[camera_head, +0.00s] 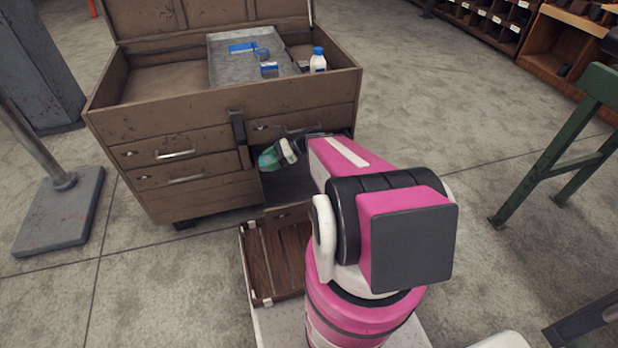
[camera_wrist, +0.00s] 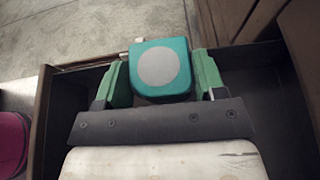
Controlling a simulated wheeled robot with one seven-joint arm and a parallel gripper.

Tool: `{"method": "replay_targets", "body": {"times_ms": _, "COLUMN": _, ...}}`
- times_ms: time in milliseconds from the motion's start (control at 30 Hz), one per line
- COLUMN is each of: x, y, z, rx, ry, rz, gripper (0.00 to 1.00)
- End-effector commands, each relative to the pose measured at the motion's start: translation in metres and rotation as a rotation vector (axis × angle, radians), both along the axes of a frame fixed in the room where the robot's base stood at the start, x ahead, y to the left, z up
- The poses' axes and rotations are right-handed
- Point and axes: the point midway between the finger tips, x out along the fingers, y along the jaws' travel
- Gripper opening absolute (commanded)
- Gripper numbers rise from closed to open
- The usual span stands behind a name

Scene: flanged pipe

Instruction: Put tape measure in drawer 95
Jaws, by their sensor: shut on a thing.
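The tape measure (camera_wrist: 160,68) is a teal rounded block with a pale round disc on its face. My gripper (camera_wrist: 160,80) has its green fingers shut on it, one on each side. In the wrist view the tape measure is over the front part of an open dark drawer (camera_wrist: 270,100); its height above the floor of the drawer is hard to tell. In the head view the gripper (camera_head: 277,155) is at the open drawer (camera_head: 290,187) on the right side of the brown tool chest (camera_head: 190,130). No drawer number is readable.
The chest's open top holds a grey tray (camera_head: 225,65) with blue items and a white bottle (camera_head: 318,60). Closed drawers (camera_head: 170,155) are at the left. A brown slatted crate (camera_head: 275,260) lies below the open drawer. A green bench leg (camera_head: 550,160) stands at the right.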

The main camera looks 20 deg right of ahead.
Motion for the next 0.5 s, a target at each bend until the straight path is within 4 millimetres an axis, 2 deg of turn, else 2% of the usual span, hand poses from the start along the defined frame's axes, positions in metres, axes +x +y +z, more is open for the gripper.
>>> {"method": "replay_targets", "body": {"times_ms": 167, "x": -0.014, "y": -0.015, "z": -0.014, "rx": 0.002, "ry": 0.002, "rz": 0.005, "gripper": 0.33}}
{"method": "replay_targets", "body": {"times_ms": 500, "x": -0.054, "y": -0.068, "z": -0.054, "rx": 0.003, "ry": 0.002, "rz": 0.002, "gripper": 0.33}}
